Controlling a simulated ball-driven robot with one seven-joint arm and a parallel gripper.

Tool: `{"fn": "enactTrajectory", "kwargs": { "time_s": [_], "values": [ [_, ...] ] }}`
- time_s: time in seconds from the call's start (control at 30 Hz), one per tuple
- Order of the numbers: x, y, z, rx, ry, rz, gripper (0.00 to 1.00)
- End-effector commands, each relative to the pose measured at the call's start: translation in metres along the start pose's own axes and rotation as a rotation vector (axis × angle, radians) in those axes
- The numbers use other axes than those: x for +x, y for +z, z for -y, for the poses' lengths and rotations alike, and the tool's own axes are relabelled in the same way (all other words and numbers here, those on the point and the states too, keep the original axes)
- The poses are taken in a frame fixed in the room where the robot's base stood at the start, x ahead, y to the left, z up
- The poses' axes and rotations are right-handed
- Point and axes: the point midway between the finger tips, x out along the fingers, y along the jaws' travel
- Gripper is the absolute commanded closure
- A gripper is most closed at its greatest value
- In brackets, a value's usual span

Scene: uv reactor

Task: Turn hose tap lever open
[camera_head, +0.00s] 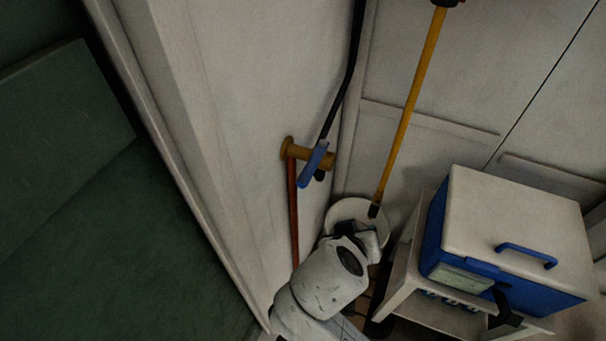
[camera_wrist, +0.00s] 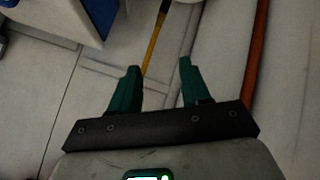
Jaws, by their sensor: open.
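The hose tap has a brass body (camera_head: 320,158) on the pale wall, with a blue lever (camera_head: 312,166) slanting down to the left across it. A reddish pipe (camera_head: 293,215) runs down from the tap, and a black hose (camera_head: 345,85) rises above it. In the wrist view, my gripper (camera_wrist: 158,63) is open, its two green fingers apart with nothing held between them. A reddish pipe (camera_wrist: 257,50) shows to the right of the fingers there. The lever is not seen in the wrist view. In the head view my arm is below the tap; its fingers cannot be made out.
A blue and white cool box (camera_head: 515,235) sits on a small white stand (camera_head: 405,275) at the right. A yellow pole (camera_head: 410,105) leans right of the tap; it also appears beyond the fingers (camera_wrist: 154,45). The wall between tap and arm looks clear.

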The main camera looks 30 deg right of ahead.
Motion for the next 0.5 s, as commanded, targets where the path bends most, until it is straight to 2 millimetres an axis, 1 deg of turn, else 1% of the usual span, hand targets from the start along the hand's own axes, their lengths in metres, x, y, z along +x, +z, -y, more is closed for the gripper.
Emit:
{"fn": "enactTrajectory", "kwargs": {
  "time_s": [0.03, 0.07, 0.1, 0.17, 0.2, 0.27, 0.3, 0.4, 0.5],
  "values": [
    [-0.006, -0.011, 0.015, 0.042, 0.028, -0.077, 0.53],
    [-0.015, -0.019, 0.021, 0.075, 0.048, -0.128, 0.53],
    [-0.027, -0.03, 0.029, 0.125, 0.074, -0.201, 0.53],
    [-0.05, -0.046, 0.04, 0.203, 0.104, -0.316, 0.53],
    [-0.067, -0.054, 0.046, 0.254, 0.118, -0.389, 0.53],
    [-0.091, -0.064, 0.054, 0.327, 0.132, -0.492, 0.53],
    [-0.107, -0.069, 0.059, 0.372, 0.135, -0.554, 0.53],
    [-0.139, -0.076, 0.066, 0.462, 0.138, -0.674, 0.53],
    [-0.159, -0.078, 0.069, 0.516, 0.137, -0.745, 0.53]
  ]
}}
